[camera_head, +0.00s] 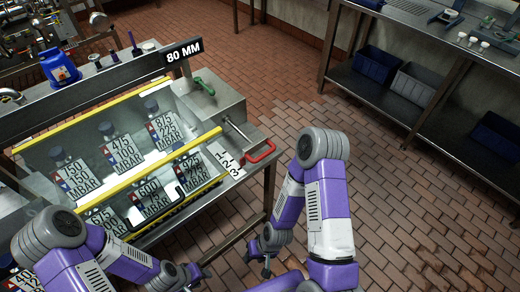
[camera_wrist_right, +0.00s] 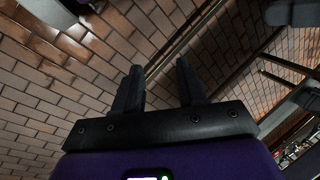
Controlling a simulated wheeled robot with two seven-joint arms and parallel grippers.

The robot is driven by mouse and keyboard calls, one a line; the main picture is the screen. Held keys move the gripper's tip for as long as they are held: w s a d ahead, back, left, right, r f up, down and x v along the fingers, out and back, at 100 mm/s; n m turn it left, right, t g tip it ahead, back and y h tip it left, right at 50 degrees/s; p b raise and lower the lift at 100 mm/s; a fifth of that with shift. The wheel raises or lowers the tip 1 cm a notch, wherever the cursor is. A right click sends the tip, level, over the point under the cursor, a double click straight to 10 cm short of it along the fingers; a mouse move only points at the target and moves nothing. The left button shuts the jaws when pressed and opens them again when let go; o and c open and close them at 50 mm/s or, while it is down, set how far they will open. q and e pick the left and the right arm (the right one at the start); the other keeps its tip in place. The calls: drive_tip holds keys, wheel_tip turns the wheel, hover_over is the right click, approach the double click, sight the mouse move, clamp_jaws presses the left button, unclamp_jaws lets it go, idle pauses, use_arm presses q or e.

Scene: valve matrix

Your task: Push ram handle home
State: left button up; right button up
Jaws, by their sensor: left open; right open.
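The ram handle (camera_head: 262,152) is a red U-shaped grip at the right end of the steel machine. It stands out from the end wall on a metal rod (camera_head: 238,131), beside a plate (camera_head: 226,160) marked 1, 2, 3. My right gripper (camera_head: 262,265) is low in front of the machine, well below and apart from the handle. In the right wrist view its two dark fingers (camera_wrist_right: 158,80) are spread with nothing between them. My left gripper (camera_head: 190,274) is at the bottom edge, left of the right one, away from the handle; its fingers are small and partly hidden.
The machine's tank (camera_head: 70,140) holds several bottles behind pressure labels, between yellow rails (camera_head: 100,110). A green lever (camera_head: 204,86) and an "80 MM" sign (camera_head: 184,52) stand on top. A blue jug (camera_head: 59,66) is at back left. Brick floor (camera_head: 330,110) is clear right of the handle.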

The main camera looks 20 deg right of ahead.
drive_tip(key=shift+c, duration=0.7)
drive_tip(key=w+r+m, duration=0.1)
drive_tip(key=w, duration=0.1)
drive_tip(key=w+d+r+t+p, duration=0.1)
drive_tip(key=w+r, duration=0.1)
drive_tip(key=w+r+m+p, duration=0.1)
drive_tip(key=w+r, duration=0.1)
drive_tip(key=shift+d+m+t, duration=0.3)
drive_tip(key=shift+t, duration=0.1)
clamp_jaws()
drive_tip(key=m+t+h+p, duration=0.1)
drive_tip(key=m+t+p, duration=0.55)
drive_tip(key=m, duration=0.25)
approach(259, 147)
drive_tip(key=b+x, duration=0.5)
drive_tip(key=shift+a+f, duration=0.2)
drive_tip(key=shift+w+a+f, duration=0.1)
drive_tip(key=shift+w+f, duration=0.15)
drive_tip(key=shift+w, duration=0.05)
drive_tip(key=shift+w, duration=0.1)
